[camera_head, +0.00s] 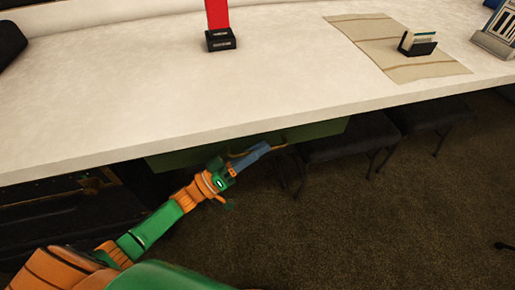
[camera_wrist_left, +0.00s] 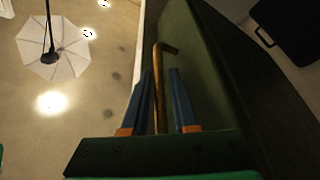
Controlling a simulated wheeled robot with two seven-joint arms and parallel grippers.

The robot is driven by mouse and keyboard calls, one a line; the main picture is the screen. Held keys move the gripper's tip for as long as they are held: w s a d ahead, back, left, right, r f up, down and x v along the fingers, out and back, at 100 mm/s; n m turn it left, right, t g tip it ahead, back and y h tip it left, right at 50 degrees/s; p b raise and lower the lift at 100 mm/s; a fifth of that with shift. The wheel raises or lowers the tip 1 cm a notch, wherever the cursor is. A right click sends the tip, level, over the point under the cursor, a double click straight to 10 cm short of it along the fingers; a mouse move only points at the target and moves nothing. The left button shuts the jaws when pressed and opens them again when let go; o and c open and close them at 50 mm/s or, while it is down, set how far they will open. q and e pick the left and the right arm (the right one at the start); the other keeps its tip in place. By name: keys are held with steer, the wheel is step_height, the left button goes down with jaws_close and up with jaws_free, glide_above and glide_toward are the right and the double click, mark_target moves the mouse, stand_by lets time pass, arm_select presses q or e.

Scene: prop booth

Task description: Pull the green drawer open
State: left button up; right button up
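The green drawer (camera_head: 318,130) is under the front edge of the white table, and only a strip of its front shows in the head view. In the left wrist view its dark green front (camera_wrist_left: 205,60) fills the middle right. A brass bar handle (camera_wrist_left: 158,90) stands off that front. My left gripper (camera_head: 262,148) is at the handle. In the left wrist view its two blue fingers (camera_wrist_left: 161,72) lie either side of the bar, with a small gap showing, so they look open around it. My right gripper is out of view.
The white table (camera_head: 120,100) spans the scene above the drawer. A red prop on a black base (camera_head: 220,40), a beige cloth (camera_head: 372,45) and a card holder (camera_head: 418,46) rest on it. Dark stools (camera_head: 350,137) stand beneath, right of the drawer. Carpet (camera_head: 400,220) in front is clear.

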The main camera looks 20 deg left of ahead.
arm_select(q)
jaws_close()
stand_by(1.4)
